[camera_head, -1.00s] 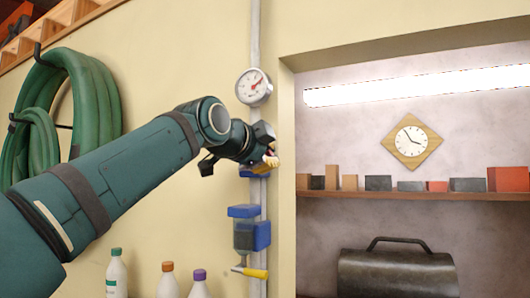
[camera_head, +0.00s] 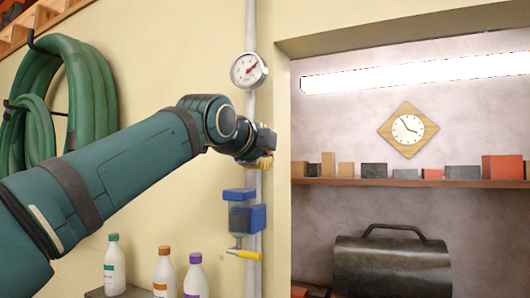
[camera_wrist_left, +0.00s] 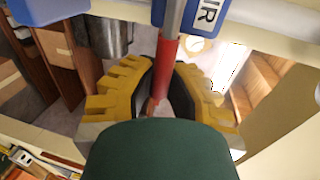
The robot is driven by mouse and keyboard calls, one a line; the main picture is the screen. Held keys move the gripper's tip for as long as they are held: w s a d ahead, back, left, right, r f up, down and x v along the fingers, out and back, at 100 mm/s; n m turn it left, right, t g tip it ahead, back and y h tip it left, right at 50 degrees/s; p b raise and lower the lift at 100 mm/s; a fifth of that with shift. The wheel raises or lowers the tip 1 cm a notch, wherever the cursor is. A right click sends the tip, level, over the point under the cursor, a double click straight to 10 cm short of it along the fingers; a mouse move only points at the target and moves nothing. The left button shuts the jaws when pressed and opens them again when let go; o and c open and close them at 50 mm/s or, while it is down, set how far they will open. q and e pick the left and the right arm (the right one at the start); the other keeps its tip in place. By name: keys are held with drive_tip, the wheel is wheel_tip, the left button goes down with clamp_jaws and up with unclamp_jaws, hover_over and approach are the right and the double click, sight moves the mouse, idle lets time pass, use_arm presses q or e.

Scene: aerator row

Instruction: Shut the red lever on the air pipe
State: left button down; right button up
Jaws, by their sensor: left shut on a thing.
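The red lever (camera_wrist_left: 166,66) shows in the wrist view as a long red bar running down between the two yellow finger pads of my left gripper (camera_wrist_left: 158,92). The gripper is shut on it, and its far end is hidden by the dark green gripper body. In the head view, my left gripper (camera_head: 266,160) is at the grey air pipe (camera_head: 251,116), below the gauge, and hides the lever there. A blue part with a white label reading "IR" (camera_wrist_left: 207,12) is at the top of the wrist view. My right gripper is not in view.
A round gauge (camera_head: 249,70) sits on the pipe above my gripper. Below it are a blue filter unit (camera_head: 243,217) and a yellow-handled tap (camera_head: 245,254). A green hose (camera_head: 88,95) hangs at left. Several bottles (camera_head: 163,273) stand below. A shelf (camera_head: 400,183) is in the recess.

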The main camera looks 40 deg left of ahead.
use_arm(q)
drive_tip(key=c, duration=0.9)
unclamp_jaws()
drive_tip(key=shift+s, duration=0.15)
drive_tip(key=shift+c, duration=0.2)
drive_tip(key=v, duration=1.2)
